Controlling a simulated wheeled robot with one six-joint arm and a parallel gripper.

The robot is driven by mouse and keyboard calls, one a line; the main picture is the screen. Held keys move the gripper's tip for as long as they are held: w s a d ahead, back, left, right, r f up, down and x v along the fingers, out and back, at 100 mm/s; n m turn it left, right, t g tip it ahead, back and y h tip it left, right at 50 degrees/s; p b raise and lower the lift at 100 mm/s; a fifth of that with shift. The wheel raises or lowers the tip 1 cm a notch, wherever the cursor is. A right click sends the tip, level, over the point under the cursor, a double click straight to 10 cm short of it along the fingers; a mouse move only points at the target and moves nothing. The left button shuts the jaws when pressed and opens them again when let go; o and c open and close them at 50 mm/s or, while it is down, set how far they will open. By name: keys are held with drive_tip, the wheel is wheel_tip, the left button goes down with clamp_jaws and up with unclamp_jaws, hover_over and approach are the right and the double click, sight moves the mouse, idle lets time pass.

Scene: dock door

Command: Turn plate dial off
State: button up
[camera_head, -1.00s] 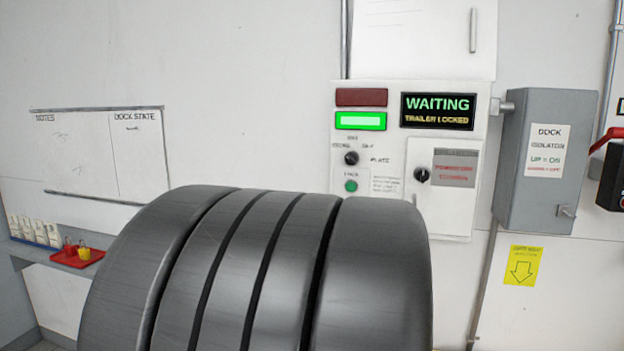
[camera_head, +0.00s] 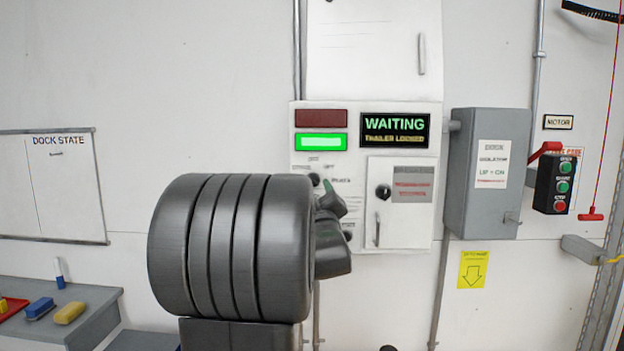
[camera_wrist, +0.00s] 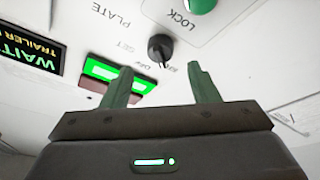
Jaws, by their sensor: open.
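The plate dial (camera_head: 314,179) is a small black knob on the white control panel, under the lit green lamp. In the head view my arm and gripper partly cover its surroundings. In the wrist view the dial (camera_wrist: 160,48) appears upside down beside the words PLATE, SET and OFF. My gripper (camera_wrist: 161,70) is open, its two green fingers spread with nothing between them. The dial shows beyond the gap between the fingertips, and I see no contact. In the head view my gripper (camera_head: 328,188) is close to the dial at the panel's left side.
A display (camera_head: 394,131) reads WAITING, TRAILER LOCKED. A white box with another black knob (camera_head: 383,191) is right of the dial. A grey isolator box (camera_head: 487,173) and a push-button station (camera_head: 555,184) are farther right. A green button (camera_wrist: 203,4) is near the dial.

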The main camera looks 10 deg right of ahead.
drive_tip(key=shift+p+x, duration=0.8)
drive_tip(key=shift+x, duration=1.8)
drive_tip(key=c, duration=1)
drive_tip(key=shift+o, duration=0.2)
drive_tip(key=shift+f+b, duration=0.1)
drive_tip(key=shift+b, duration=0.4)
drive_tip(key=shift+a+m+g+h+b, duration=0.15)
drive_tip(key=shift+m+h+b, duration=0.8)
drive_tip(key=shift+m, duration=1.3)
drive_tip(key=shift+a+m+g+h+b, duration=0.1)
drive_tip(key=shift+m+g+h+b, duration=0.15)
drive_tip(key=shift+m+h+b, duration=1.4)
drive_tip(key=shift+a+m+g+h+p, duration=0.15)
drive_tip(key=shift+m+h, duration=0.45)
drive_tip(key=shift+m, duration=2.3)
drive_tip(key=shift+d+m, duration=0.1)
drive_tip(key=shift+m, duration=0.2)
